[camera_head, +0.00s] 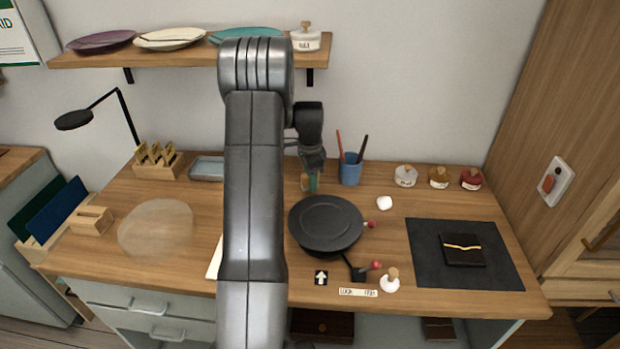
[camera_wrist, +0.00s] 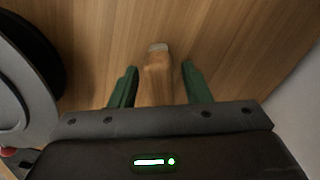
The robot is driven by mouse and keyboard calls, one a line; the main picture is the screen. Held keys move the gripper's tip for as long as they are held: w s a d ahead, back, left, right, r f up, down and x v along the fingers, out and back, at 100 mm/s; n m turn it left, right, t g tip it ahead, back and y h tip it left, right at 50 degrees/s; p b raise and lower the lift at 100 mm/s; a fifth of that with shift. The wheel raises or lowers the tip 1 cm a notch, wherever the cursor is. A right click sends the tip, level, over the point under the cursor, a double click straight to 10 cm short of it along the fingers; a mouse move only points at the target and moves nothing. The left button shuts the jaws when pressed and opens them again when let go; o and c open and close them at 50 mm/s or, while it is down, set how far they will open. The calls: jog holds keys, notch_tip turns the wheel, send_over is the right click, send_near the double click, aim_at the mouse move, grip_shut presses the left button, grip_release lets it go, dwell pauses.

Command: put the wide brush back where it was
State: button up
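My gripper (camera_head: 311,184) is low over the back of the table, left of the blue cup. In the wrist view its two green fingers (camera_wrist: 159,68) stand apart. A wooden piece with a pale end, seemingly the wide brush (camera_wrist: 158,75), shows between them, with a gap visible on each side. In the head view a small brown-orange part of it (camera_head: 305,183) shows beside a green finger. Its lower end is hidden by the gripper body in the wrist view, and I cannot tell whether it touches the table.
A blue cup (camera_head: 350,171) with two thin tools stands right of the gripper. A round black turntable (camera_head: 326,222) is in front. Small lidded jars (camera_head: 405,176) stand at the back right. A dark mat (camera_head: 420,265) lies at right. A wooden rack (camera_head: 158,166) and a grey tray (camera_head: 207,168) are at left.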

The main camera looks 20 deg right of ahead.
notch_tip(320, 180, up, 8)
jog(key=shift+f+b, duration=0.1)
jog(key=shift+b, duration=0.2)
dwell(0.3)
